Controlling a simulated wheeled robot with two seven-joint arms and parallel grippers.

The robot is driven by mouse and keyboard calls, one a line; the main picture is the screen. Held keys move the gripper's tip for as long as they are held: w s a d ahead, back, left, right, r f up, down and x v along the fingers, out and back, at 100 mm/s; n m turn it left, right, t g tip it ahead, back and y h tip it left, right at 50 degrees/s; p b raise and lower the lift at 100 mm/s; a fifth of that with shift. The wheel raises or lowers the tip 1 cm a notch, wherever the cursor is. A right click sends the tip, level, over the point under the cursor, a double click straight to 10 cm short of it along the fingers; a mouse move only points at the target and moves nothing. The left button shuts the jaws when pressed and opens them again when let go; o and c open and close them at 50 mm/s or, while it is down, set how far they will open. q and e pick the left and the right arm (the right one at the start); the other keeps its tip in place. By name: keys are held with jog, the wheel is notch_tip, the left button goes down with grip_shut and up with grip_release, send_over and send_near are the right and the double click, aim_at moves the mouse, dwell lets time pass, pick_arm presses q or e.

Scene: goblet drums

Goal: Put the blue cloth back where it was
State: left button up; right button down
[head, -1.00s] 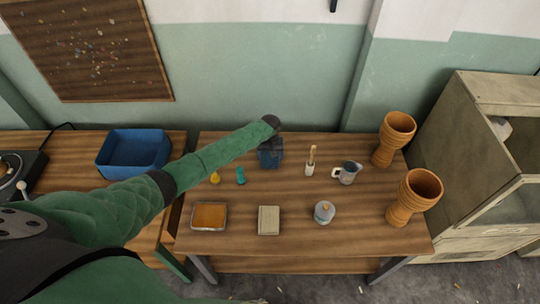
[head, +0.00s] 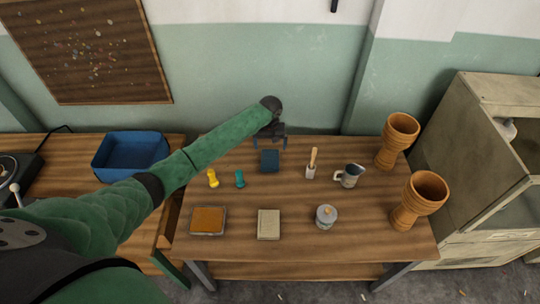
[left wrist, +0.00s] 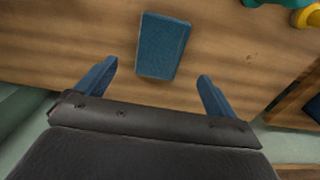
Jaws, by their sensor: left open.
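The blue cloth (head: 270,160) lies as a flat folded rectangle on the wooden table (head: 300,250), towards its back edge. It also shows in the left wrist view (left wrist: 163,46), just beyond the fingertips. My left gripper (head: 270,142) is open and empty, behind and above the cloth in the head view. In the left wrist view its two blue fingers (left wrist: 158,82) are spread apart with nothing between them. My right gripper is not in view.
A yellow item (head: 212,178) and a teal item (head: 239,179) stand left of the cloth. A brush in a holder (head: 311,168) and a jug (head: 349,176) stand right. An orange-topped tray (head: 208,221), pale block (head: 268,224), grey pot (head: 326,216) are in front; goblet drums (head: 420,199) at right.

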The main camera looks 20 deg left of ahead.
pick_arm(q)
jog(key=shift+r+b, duration=0.3)
jog(key=shift+r, duration=1.2)
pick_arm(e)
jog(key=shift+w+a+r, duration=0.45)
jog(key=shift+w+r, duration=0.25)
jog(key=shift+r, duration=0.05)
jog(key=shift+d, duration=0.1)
